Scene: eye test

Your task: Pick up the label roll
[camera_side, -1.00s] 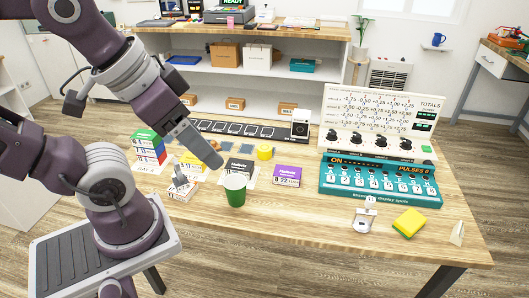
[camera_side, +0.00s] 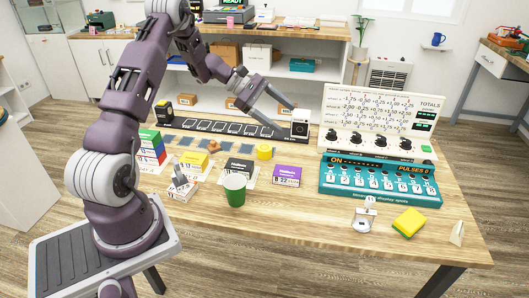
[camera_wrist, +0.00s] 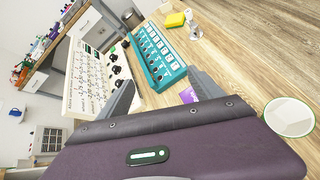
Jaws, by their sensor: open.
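A short yellow roll (camera_side: 264,152), which looks like the label roll, sits on the wooden table behind the purple box. I cannot make it out in the wrist view. My gripper (camera_side: 287,121) is open, with its two grey fingers apart and nothing seen between them. It hangs over the back of the table, behind and a little right of the roll, near the white device with a dark round front. The fingers also show in the wrist view (camera_wrist: 166,92), pointing toward the panels.
A purple box (camera_side: 287,176), a black box (camera_side: 239,166) and a green cup (camera_side: 235,190) stand near the roll. A teal switch panel (camera_side: 380,182) and white dial panel (camera_side: 380,125) fill the right. The white device (camera_side: 300,123) is close to my fingers.

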